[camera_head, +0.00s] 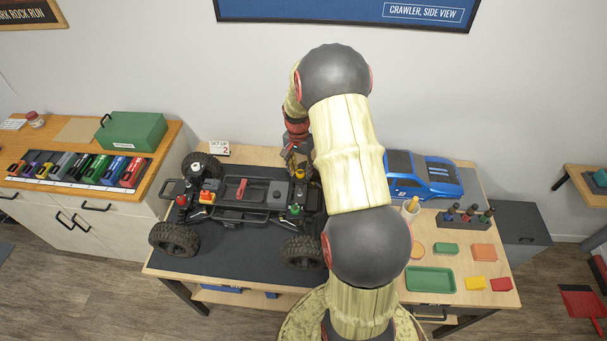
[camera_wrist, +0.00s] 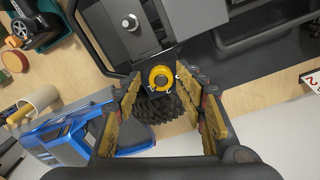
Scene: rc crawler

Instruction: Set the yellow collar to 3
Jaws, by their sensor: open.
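The yellow collar (camera_wrist: 162,77) sits on a corner of the crawler chassis, above a black knobbly tyre (camera_wrist: 165,106). A small pale mark shows on its rim, but I cannot read a number. In the head view the yellow collar (camera_head: 300,174) shows just below my gripper (camera_head: 297,157), at the far right corner of the crawler chassis (camera_head: 262,194). In the wrist view my gripper (camera_wrist: 162,85) is open, with its yellow-padded fingers on either side of the collar. I cannot tell whether they touch it.
A white card (camera_head: 219,148) with a red 2 stands behind the chassis. A blue car body (camera_head: 425,177) lies right of my arm. Red (camera_head: 182,201) and green (camera_head: 295,209) collars sit at other chassis corners. A green tray (camera_head: 430,280) lies at front right.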

